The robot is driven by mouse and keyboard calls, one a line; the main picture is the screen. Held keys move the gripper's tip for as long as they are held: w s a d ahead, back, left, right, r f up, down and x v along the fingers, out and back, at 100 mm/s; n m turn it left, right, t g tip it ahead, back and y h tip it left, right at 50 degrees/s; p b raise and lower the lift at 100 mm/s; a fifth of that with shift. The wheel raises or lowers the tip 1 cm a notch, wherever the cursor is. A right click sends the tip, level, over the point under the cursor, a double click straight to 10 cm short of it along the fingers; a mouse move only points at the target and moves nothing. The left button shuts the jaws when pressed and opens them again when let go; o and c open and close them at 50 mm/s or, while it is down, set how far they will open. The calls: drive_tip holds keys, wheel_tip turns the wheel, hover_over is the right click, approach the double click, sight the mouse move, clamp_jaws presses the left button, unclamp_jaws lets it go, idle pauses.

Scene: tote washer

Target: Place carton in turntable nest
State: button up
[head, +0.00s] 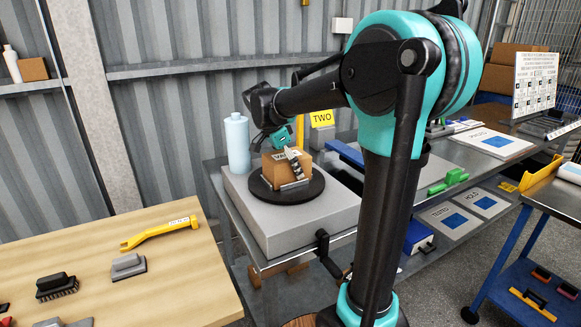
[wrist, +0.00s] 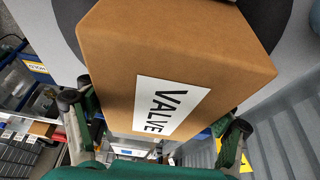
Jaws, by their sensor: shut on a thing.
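The carton (head: 270,167) is a brown cardboard box with a white label. In the wrist view the carton (wrist: 185,45) fills the middle, and its label reads VALVE. My gripper (head: 291,160) is shut on the carton, with one finger on each side in the wrist view. The carton is over the black round turntable (head: 262,198) on a grey block. A grey edge of the nest (head: 296,186) shows at the carton's foot. I cannot tell whether the carton rests in the nest or hangs just above it. The turntable (wrist: 268,18) shows behind the carton in the wrist view.
A pale blue bottle (head: 237,145) stands close left of the turntable on the grey block (head: 300,228). A yellow TWO sign (head: 322,118) is behind. A wooden table (head: 165,275) with a yellow tool (head: 158,232) and brushes is at front left.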

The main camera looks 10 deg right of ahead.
drive_tip(key=o, duration=1.5)
drive_tip(key=v, duration=1.2)
drive_tip(key=shift+r, duration=0.1)
